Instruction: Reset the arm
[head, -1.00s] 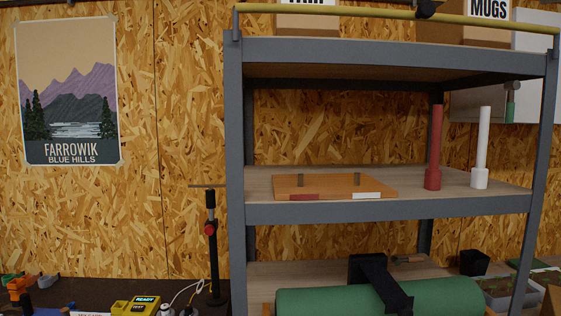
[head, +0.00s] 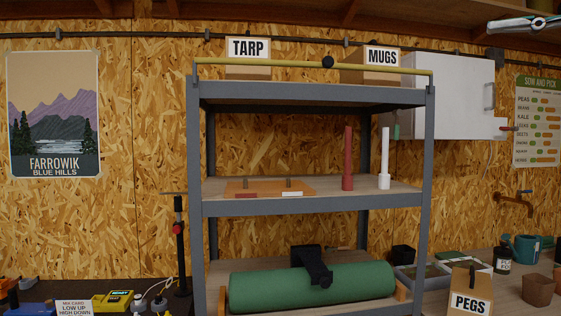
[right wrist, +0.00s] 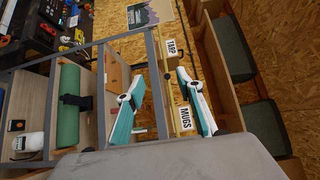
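My right gripper (right wrist: 160,76) shows in the right wrist view with its two white and teal fingers wide apart and nothing between them. Behind the fingers are the shelf rack and the boxes on its top. In the head view, part of my right gripper (head: 525,23) shows at the top right corner, high up and right of the rack, touching nothing there. My left gripper is not in view.
A grey shelf rack (head: 311,205) stands ahead, with a yellow bar (head: 290,65) along its top. Boxes labelled TARP (head: 248,70) and MUGS (head: 382,70) sit on top. A green roll (head: 365,281) lies low. A white cabinet (head: 455,95) hangs at right.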

